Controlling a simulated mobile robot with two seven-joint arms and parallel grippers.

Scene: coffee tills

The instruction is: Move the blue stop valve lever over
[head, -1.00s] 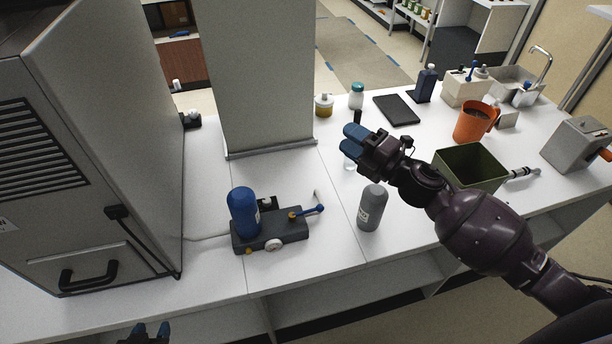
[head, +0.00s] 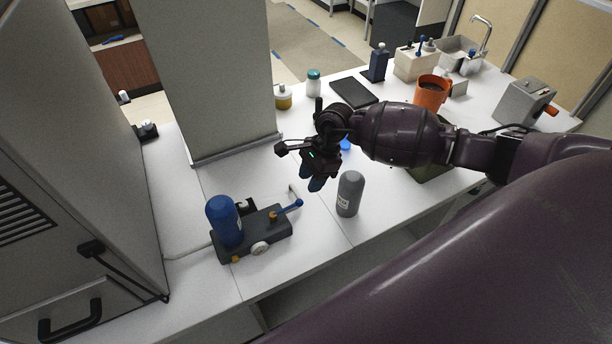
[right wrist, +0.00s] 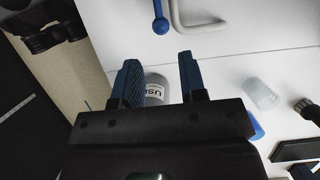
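The blue stop valve lever (head: 292,206) sticks out to the right from a dark grey base block (head: 255,238) on the white counter. In the right wrist view the fingers (right wrist: 160,70) are spread, with a grey bottle beyond the gap. My left gripper is out of view.
A blue canister (head: 223,218) stands on the block, and a white bent pipe (head: 293,190) rises beside the lever. The grey bottle (head: 349,196) stands close to the right. A grey pillar (head: 205,80) is behind. An orange mug (head: 430,93) is farther right.

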